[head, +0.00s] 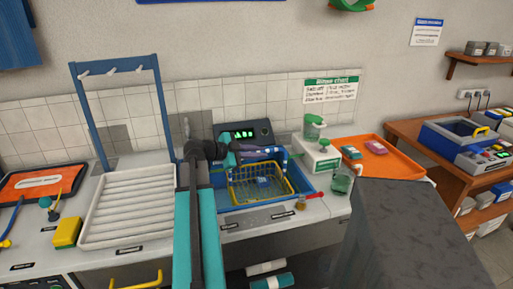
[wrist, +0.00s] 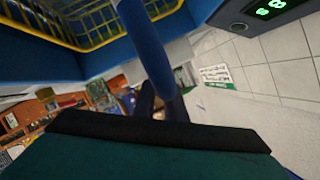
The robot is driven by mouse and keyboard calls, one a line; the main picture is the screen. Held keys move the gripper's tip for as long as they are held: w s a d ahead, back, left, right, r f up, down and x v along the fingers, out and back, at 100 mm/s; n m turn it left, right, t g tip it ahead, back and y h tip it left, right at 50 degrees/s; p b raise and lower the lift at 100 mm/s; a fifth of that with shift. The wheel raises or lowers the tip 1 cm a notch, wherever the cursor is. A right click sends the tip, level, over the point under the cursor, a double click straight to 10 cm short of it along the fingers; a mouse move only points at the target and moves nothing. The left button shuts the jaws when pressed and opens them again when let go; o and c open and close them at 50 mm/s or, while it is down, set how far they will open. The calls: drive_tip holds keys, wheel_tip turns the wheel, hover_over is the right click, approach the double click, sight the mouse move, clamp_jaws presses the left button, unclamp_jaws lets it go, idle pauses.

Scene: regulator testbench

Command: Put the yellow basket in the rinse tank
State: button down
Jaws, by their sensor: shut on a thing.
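The yellow wire basket (head: 258,184) shows in the head view within the outline of a blue open tank (head: 304,190) that has a green display behind it. A small blue item lies in the basket. I cannot tell if the basket rests on the tank floor or hangs a little above it. My gripper (head: 234,158) is at the basket's back left and is shut on its blue handle (wrist: 148,45). The wrist view shows yellow wire at the top left beside blue walls. The fingertips are partly hidden.
A white ribbed drainer with a blue hook frame (head: 158,110) stands left of the tank, with a yellow sponge (head: 67,232) beside it. A green-capped dispenser (head: 316,150) and a glass beaker (head: 342,180) stand at the right. A grey block (head: 415,235) fills the front right.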

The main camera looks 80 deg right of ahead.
drive_tip(key=shift+f, duration=0.95)
drive_tip(key=shift+f+p, duration=0.35)
drive_tip(key=shift+f, duration=1.45)
drive_tip(key=c, duration=1.8)
unclamp_jaws()
drive_tip(key=shift+f, duration=0.1)
drive_tip(key=shift+w+a, duration=0.1)
drive_tip(key=b+v, duration=0.1)
drive_tip(key=v, duration=1)
drive_tip(key=shift+w+a+b, duration=0.25)
drive_tip(key=shift+w+b, duration=0.05)
drive_tip(key=shift+b, duration=0.1)
